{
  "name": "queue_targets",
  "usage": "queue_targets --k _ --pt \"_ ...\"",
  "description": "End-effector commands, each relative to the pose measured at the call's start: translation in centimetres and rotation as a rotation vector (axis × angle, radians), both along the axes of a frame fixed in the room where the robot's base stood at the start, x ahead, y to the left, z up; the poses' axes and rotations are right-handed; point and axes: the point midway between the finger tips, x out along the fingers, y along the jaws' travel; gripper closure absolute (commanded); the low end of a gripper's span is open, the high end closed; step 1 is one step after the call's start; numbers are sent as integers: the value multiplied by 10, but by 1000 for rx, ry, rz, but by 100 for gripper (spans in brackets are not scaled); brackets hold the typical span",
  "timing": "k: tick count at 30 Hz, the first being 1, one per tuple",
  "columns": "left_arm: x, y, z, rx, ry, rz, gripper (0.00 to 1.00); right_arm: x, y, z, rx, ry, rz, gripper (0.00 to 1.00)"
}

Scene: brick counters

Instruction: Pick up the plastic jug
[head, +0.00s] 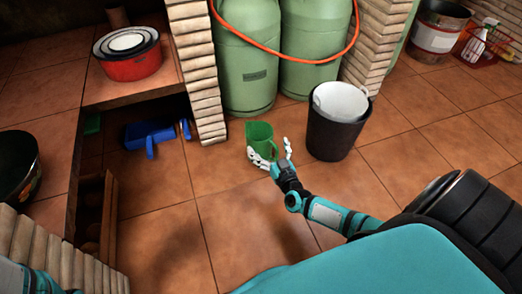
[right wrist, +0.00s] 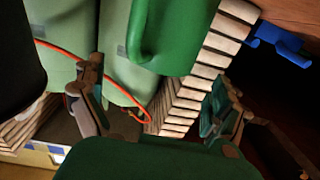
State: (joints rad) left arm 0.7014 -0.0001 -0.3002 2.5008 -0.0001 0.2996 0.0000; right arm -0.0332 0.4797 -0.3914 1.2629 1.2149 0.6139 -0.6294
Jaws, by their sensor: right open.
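The green plastic jug (head: 261,136) stands on the tiled floor in front of the gas cylinders. In the right wrist view the jug (right wrist: 178,38) shows large at the top, with its handle towards the left. My right gripper (head: 270,154) is open at the near side of the jug in the head view, fingers spread. In the right wrist view its two fingers (right wrist: 157,80) are wide apart, with the jug beyond and between them. I cannot tell whether a finger touches it. My left gripper is not in view.
A black bin (head: 333,137) with a white item inside stands right of the jug. Green gas cylinders (head: 245,75) and a brick pillar (head: 200,80) are behind. Blue items (head: 150,135) lie under the left counter. The near floor is clear.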

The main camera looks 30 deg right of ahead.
Motion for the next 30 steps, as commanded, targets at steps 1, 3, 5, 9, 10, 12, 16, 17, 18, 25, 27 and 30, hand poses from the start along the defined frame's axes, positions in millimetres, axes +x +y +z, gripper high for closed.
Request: queue_targets --k 1,3,5,9,10,12,16,17,18,25,27,30 --pt "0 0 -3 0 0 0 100 2 0 0 -1 -1 0 0" --pt "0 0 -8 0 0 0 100 7 -1 -2 -2 -3 0 0" --pt "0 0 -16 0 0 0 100 14 -2 -4 -1 -3 1 0" --pt "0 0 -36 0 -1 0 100 33 -5 -6 -1 -4 1 0" --pt "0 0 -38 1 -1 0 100 37 -6 -5 -1 -5 0 0" --pt "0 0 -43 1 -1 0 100 46 -8 -4 -2 -3 0 0" --pt "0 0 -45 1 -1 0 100 53 -9 -1 0 -1 0 0" --pt "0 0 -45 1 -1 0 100 53 -9 -1 -1 0 0 0" --pt "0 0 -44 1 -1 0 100 53 -9 -1 -1 0 0 0" --pt "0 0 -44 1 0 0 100 53 -9 0 -1 0 0 12" --pt "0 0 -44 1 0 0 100 53 -9 0 -1 0 0 21" --pt "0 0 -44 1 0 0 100 52 -9 0 -1 0 0 34"
